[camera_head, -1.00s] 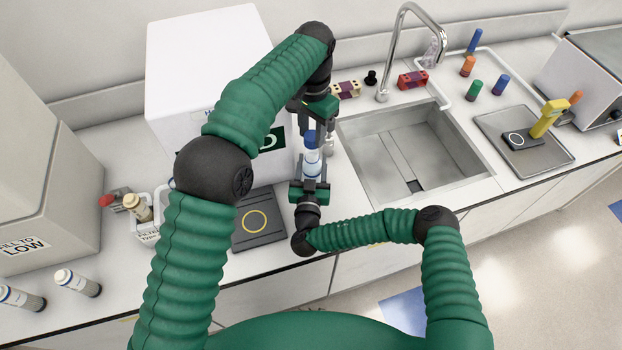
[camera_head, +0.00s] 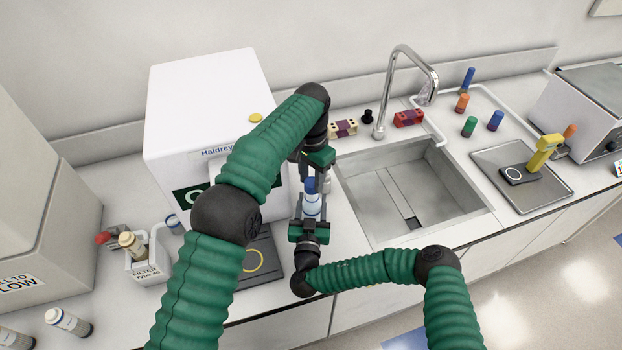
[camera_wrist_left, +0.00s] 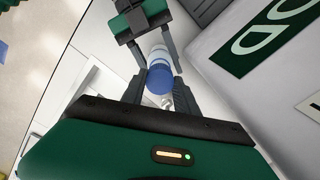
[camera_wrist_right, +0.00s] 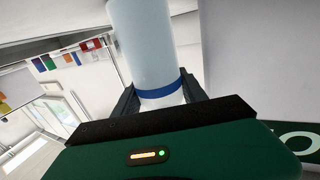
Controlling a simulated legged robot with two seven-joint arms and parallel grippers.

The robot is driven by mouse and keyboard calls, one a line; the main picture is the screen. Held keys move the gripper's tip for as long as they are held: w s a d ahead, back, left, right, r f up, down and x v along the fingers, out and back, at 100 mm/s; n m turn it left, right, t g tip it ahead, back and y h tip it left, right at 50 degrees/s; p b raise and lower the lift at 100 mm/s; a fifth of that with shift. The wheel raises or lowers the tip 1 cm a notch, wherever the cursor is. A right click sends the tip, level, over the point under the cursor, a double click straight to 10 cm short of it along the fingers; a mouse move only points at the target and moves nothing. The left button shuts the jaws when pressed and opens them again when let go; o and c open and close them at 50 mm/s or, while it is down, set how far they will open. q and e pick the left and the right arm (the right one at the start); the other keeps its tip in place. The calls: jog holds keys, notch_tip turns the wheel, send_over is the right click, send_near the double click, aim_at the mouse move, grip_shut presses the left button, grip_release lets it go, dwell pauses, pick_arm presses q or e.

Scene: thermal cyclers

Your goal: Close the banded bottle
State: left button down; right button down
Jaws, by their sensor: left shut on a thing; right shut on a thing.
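The banded bottle (camera_head: 311,207) is white with a blue band and stands upright between my two grippers, beside the white cycler. My right gripper (camera_head: 309,225) is shut on its lower body. The right wrist view shows the bottle (camera_wrist_right: 148,45) rising between the fingers, with the blue band near its base. A blue cap (camera_head: 311,185) is at the bottle's top. It also shows in the left wrist view (camera_wrist_left: 158,80), in line with the bottle. My left gripper (camera_head: 314,180) comes from above and is shut on the cap. The cap's seating is too small to tell.
The white cycler (camera_head: 205,105) stands close behind and left. A dark pad with a yellow ring (camera_head: 253,262) lies to the left. The sink (camera_head: 355,190) opens to the right. A filter box (camera_head: 148,272) and loose bottles (camera_head: 68,321) are at the far left.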

pick_arm(q)
jog(key=shift+w+a, duration=0.2)
pick_arm(e)
jog(key=shift+w+a, duration=0.1)
jog(key=shift+a, duration=0.05)
